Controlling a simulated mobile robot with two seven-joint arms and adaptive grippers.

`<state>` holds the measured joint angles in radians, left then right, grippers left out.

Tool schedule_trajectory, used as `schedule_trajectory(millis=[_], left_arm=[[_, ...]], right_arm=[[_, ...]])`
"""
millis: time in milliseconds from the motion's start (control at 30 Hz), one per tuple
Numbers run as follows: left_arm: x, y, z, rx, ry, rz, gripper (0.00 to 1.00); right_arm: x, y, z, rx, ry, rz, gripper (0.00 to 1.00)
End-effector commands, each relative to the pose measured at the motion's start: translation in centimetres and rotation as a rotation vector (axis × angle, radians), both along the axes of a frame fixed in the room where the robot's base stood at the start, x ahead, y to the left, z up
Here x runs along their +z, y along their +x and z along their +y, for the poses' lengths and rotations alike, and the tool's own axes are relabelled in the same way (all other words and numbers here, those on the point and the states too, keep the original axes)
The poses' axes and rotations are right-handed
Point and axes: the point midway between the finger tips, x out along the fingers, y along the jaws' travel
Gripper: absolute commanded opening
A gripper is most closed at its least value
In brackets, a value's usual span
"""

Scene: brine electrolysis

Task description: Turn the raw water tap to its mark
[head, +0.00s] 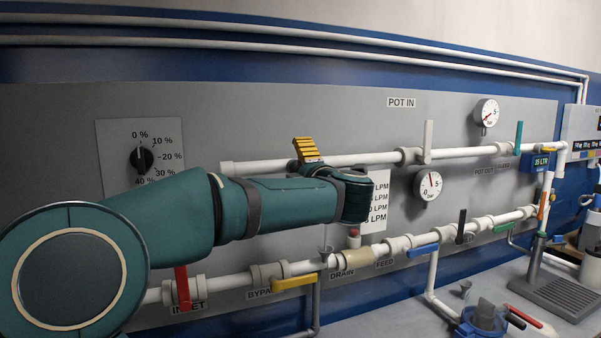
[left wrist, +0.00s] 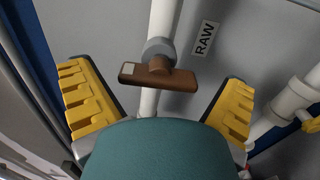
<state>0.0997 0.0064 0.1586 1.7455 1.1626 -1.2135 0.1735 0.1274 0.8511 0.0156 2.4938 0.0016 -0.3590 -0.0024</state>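The raw water tap (left wrist: 158,76) is a brown bar handle with a pale patch at its left end. It sits on a white pipe (left wrist: 162,20) beside a RAW label (left wrist: 204,38) in the left wrist view. The handle lies nearly crosswise to the pipe, slightly tilted. My left gripper (left wrist: 157,92) is open, with one yellow finger on each side of the handle and a gap on both sides. In the head view its yellow finger pad (head: 307,150) shows above my wrist; I cannot make out the raw tap there. My right gripper is not in view.
Other taps stand around: a red inlet handle (head: 183,288), a yellow bypass handle (head: 293,282), a blue feed handle (head: 422,250) and a white handle (head: 428,141). A dial (head: 146,160) and gauges (head: 428,185) are on the grey panel. A blue-based vessel (head: 484,318) stands at lower right.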

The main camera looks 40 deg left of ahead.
Motion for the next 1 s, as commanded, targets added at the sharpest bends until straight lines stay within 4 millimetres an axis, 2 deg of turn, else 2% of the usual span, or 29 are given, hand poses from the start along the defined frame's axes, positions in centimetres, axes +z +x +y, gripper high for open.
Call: schedule_trajectory(millis=[267,367,700,833,1000], left_arm=[[0.1,-0.4,-0.7,-0.001,0.001,-0.002,1.00],[0.2,-1.0,-2.0,-0.002,0.001,-0.002,1.00],[0.1,-4.1,-8.0,-0.004,0.001,-0.002,1.00],[0.1,-4.9,-9.6,-0.002,0.000,-0.001,1.00],[0.0,-5.5,-10.6,0.000,0.000,0.000,1.00]], right_arm=[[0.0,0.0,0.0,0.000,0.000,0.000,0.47],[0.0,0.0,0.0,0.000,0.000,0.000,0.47],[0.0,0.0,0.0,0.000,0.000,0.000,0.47],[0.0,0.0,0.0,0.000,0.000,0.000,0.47],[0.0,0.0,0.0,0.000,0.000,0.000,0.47]])
